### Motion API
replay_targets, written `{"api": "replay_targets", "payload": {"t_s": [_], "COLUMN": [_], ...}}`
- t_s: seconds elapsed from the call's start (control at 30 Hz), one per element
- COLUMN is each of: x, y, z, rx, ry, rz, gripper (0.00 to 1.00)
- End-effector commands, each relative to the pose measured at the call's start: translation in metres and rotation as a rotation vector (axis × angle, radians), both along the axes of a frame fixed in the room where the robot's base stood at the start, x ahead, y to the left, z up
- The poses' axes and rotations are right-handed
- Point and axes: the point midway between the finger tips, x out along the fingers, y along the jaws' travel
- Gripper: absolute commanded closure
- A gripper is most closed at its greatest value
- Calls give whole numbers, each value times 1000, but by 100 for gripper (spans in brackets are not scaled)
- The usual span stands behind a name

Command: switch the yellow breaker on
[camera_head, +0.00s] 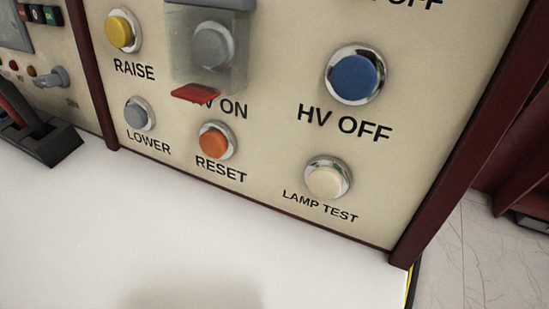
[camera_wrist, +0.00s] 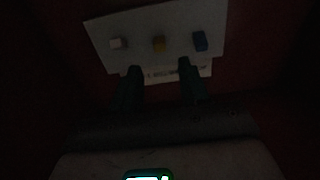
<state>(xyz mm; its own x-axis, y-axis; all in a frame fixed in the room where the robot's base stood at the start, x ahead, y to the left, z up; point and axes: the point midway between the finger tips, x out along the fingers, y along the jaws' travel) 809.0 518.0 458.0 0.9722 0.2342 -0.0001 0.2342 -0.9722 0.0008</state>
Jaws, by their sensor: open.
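In the dark wrist view, the yellow breaker (camera_wrist: 158,43) is the middle one of three on a pale plate (camera_wrist: 180,22). Whether its lever is up or down is too dark to tell. My gripper (camera_wrist: 159,67) is open, with its two dark fingers apart. The gripper and breaker are not in the head view.
A white breaker (camera_wrist: 116,43) and a blue breaker (camera_wrist: 200,41) flank the yellow one. The head view shows a beige panel (camera_head: 270,190) with several buttons, a clear cover (camera_head: 183,50) over one grey button, and a bare white desktop (camera_head: 130,240). A lever (camera_head: 25,110) stands at left.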

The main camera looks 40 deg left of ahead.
Motion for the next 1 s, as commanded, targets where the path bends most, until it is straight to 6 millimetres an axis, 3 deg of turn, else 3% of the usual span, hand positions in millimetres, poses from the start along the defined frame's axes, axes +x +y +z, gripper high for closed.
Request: {"api": "replay_targets", "payload": {"t_s": [0.1,0.3,0.73,1.0], "x": [22,47,57,57], "y": [6,12,14,14], "z": [-3,-3,0,0], "rx": [-1,-1,1,1], "ry": [-3,-1,0,0], "rz": [-1,0,0,0], "gripper": [55,55,55,79]}}
